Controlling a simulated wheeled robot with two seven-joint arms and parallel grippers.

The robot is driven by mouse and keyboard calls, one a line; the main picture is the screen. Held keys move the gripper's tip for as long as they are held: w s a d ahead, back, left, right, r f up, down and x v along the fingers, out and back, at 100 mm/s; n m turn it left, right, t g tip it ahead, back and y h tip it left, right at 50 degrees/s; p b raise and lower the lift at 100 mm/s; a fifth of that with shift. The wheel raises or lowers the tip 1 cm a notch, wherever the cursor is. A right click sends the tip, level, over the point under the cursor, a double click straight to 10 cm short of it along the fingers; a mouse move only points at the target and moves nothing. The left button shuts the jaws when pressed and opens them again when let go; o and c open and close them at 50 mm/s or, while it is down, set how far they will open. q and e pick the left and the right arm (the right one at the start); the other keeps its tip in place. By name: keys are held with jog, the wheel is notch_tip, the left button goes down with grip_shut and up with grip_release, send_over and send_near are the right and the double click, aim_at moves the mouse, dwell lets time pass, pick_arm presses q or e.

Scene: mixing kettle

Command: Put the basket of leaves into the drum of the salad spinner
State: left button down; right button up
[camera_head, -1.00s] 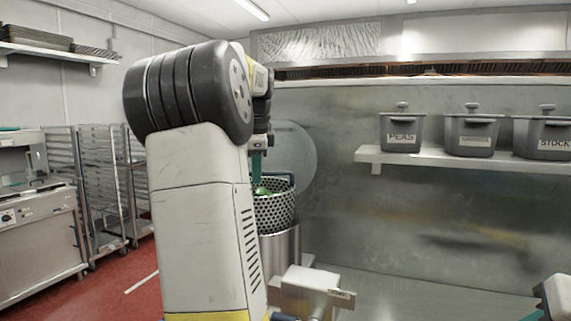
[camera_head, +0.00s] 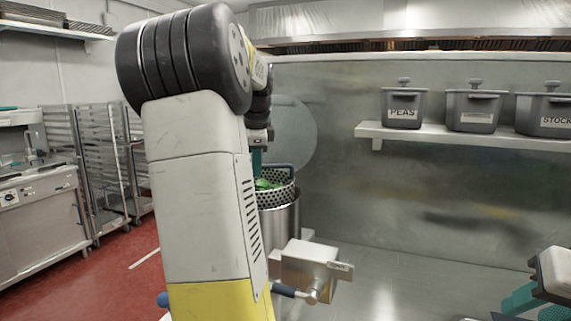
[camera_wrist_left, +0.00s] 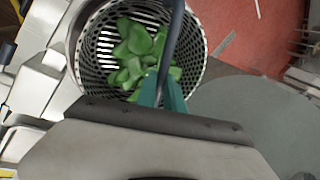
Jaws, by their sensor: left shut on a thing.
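The perforated metal basket (camera_head: 289,196) holds green leaves (camera_head: 266,184) and stands partly sunk inside the tall metal drum (camera_head: 283,222), its upper band above the drum's rim. My left gripper (camera_head: 256,160) is above it, largely hidden by my own arm. In the left wrist view the teal fingers of my left gripper (camera_wrist_left: 162,94) are shut on the dark arched handle (camera_wrist_left: 176,32) of the basket (camera_wrist_left: 88,50), with the leaves (camera_wrist_left: 133,45) below. How deep the basket sits is partly hidden. My right gripper (camera_head: 530,303) is at the bottom right corner, partly cut off and away from the basket.
A round translucent disc (camera_head: 294,135) stands upright behind the basket. A metal box with a blue-handled lever (camera_head: 308,272) sits in front of the drum. Grey bins (camera_head: 403,106) stand on a wall shelf (camera_head: 450,140) at right. The steel surface right of the drum is clear.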

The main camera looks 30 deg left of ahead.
pick_arm(q)
jog(key=shift+f, duration=4.2)
jog(key=c, duration=1.4)
grip_release()
jog(key=shift+o, duration=0.6)
jog(key=o, duration=0.4)
jog(key=shift+v, duration=3.5)
